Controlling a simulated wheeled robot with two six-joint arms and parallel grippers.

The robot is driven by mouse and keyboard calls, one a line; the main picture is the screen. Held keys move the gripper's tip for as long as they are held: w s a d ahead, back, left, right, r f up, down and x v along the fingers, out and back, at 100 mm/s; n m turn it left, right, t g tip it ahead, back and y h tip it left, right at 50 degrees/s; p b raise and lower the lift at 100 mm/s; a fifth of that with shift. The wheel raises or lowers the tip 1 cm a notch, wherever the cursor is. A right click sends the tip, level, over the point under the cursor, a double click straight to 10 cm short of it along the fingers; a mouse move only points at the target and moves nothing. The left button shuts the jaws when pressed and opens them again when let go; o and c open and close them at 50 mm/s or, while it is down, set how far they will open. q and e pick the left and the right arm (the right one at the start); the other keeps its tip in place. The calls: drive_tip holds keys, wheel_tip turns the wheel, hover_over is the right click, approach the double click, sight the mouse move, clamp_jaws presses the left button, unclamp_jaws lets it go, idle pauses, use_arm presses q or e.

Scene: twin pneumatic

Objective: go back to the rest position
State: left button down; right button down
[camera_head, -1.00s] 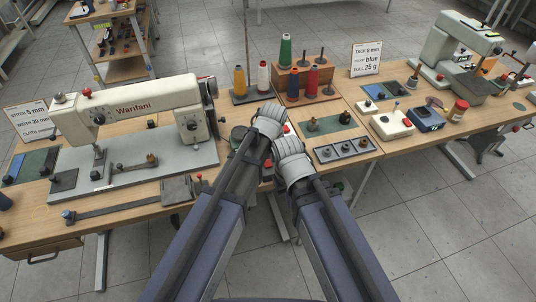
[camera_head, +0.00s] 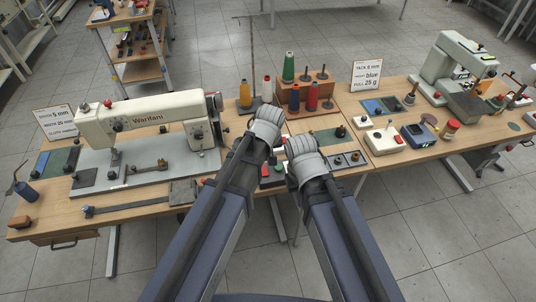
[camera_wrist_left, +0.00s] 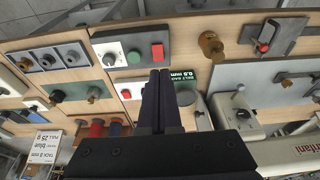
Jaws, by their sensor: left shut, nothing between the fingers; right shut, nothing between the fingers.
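My left gripper (camera_wrist_left: 160,100) shows in the left wrist view with its two dark fingers pressed together and nothing between them. In the head view, the left wrist (camera_head: 268,125) hides its fingers; it hangs over the middle of the table, right of the sewing machine. My right wrist (camera_head: 303,152) is close beside it on the right, above the table's front part. The right fingers are hidden behind the wrist in the head view. Both arms reach forward from the bottom of the head view.
A white sewing machine (camera_head: 150,121) stands left on a wooden table (camera_head: 140,201). Thread spools (camera_head: 289,68) stand behind the wrists. A second machine (camera_head: 452,62), a white box (camera_head: 385,139) and a sign (camera_head: 366,76) are at the right. Floor is clear in front.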

idle(0.3)
use_arm(q)
drive_tip(key=s+m+g, duration=0.3)
drive_tip(key=s+m, duration=0.4)
drive_tip(key=s, duration=0.8)
drive_tip(key=shift+s+a+f+y, duration=0.15)
drive_tip(key=shift+a+f+y, duration=0.1)
drive_tip(key=shift+f+y, duration=0.05)
